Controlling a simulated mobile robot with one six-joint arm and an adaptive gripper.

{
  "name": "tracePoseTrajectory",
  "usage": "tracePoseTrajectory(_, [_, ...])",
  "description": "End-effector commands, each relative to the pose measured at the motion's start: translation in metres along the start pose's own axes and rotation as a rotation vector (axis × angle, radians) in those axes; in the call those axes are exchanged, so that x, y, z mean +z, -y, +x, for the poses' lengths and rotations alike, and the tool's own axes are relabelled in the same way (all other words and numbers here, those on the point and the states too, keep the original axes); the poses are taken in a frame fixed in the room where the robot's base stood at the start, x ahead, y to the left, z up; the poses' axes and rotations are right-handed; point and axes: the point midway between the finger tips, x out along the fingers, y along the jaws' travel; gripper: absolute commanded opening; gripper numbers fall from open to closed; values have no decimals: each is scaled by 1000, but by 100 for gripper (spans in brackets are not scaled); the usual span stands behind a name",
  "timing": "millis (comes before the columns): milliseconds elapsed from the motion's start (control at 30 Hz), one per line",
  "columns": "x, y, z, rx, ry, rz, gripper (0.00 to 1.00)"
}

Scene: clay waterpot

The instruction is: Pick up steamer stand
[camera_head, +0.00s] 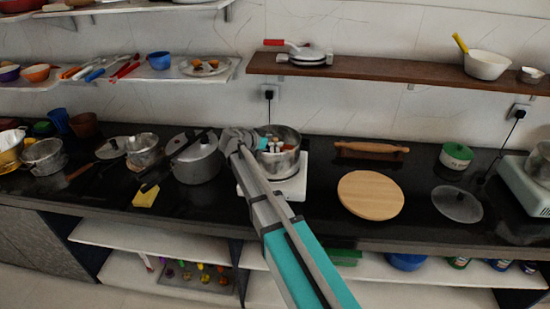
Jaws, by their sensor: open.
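I cannot clearly pick out a steamer stand in the head camera view; it may be small or hidden. My teal and grey arm reaches up from the lower middle over the counter. My gripper (240,140) is at its far end, beside a steel pot (289,161) on a white stove (292,187). The gripper is open, but its fingers are small and partly hidden, and I see nothing held. Small reddish and pale items show at the pot's opening, partly behind the arm.
A lidded pot (197,163) stands left of the gripper. A round wooden board (370,195), a rolling pin (371,148) and a glass lid (457,204) lie to the right. A brown shelf (390,81) hangs above the dark counter (415,180).

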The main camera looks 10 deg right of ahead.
Motion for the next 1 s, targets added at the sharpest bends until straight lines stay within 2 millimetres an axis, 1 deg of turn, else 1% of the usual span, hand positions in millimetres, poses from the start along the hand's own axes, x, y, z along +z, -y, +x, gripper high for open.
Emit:
tracePoseTrajectory(367, [0, 0, -1, 0, 0, 0, 73])
tracePoseTrajectory(400, [0, 0, -1, 0, 0, 0, 71])
tracePoseTrajectory(667, [0, 0, -1, 0, 0, 0, 23])
tracePoseTrajectory(700, [0, 0, -1, 0, 0, 0, 16])
tracePoseTrajectory(800, [0, 0, -1, 0, 0, 0, 0])
tracePoseTrajectory(1000, [0, 0, -1, 0, -1, 0, 0])
